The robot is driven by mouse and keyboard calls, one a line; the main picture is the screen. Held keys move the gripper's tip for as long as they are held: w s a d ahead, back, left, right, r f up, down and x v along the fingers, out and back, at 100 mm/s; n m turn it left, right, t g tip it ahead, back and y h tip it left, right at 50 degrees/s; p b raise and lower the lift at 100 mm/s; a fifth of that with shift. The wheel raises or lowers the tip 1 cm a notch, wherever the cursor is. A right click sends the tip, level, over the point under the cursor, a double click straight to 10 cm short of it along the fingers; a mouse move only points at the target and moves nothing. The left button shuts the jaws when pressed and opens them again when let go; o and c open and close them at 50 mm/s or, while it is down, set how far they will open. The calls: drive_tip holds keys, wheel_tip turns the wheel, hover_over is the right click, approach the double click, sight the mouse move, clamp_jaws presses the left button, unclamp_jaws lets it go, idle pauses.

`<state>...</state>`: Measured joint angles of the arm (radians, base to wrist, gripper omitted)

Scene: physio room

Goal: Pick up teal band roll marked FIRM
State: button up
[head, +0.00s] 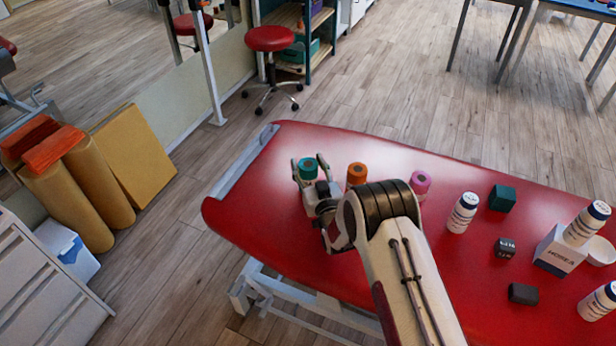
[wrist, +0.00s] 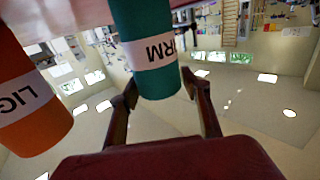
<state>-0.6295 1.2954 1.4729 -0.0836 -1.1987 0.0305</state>
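The teal band roll (head: 308,168) stands upright near the left end of the red table. In the wrist view the teal roll (wrist: 148,45) hangs in from the top, its white label showing the letters "RM". My gripper (head: 310,166) is at the teal roll, with one finger on each side of it. In the wrist view my gripper's two fingertips (wrist: 159,78) lie right along the roll's sides. Whether they press on it or leave a thin gap I cannot tell. The roll's lower part is hidden by my gripper in the head view.
An orange roll (head: 357,174) stands close to the right of my gripper; its label in the wrist view (wrist: 30,95) reads "LIG". A pink roll (head: 420,184) is farther right. Bottles, dark blocks and a white box (head: 558,251) occupy the right of the red table (head: 250,220).

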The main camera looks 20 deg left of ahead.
clamp_jaws()
drive_tip(key=shift+r, duration=0.25)
drive_tip(key=shift+r, duration=4.8)
